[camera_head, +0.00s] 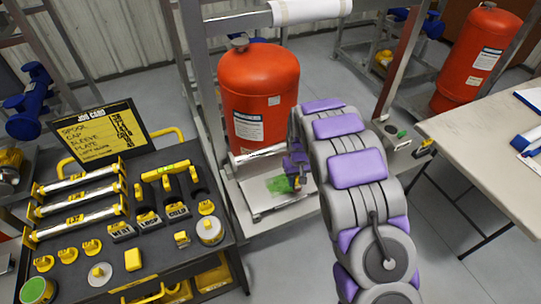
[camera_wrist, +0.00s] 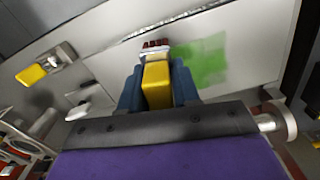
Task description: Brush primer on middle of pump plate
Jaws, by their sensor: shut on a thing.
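The pump plate (camera_head: 258,205) is a pale flat panel low on the metal skid, below the orange tank. A green primer patch (camera_head: 278,184) lies on it; in the wrist view the patch (camera_wrist: 208,62) is to the right of the brush tip. My gripper (camera_head: 294,172) is over the plate, partly hidden by my arm. In the wrist view its blue fingers (camera_wrist: 157,88) are shut on a brush with a yellow handle (camera_wrist: 156,80), a pale collar and dark red bristles (camera_wrist: 155,44). The bristles are at the plate's surface; I cannot tell whether they touch.
A black cart (camera_head: 190,262) with a job card (camera_head: 98,132), yellow-ended spools and caps stands at the left. The orange tank (camera_head: 258,88) rises behind the plate. A pale table (camera_head: 490,135) is at the right. A second orange tank (camera_head: 475,60) stands behind it.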

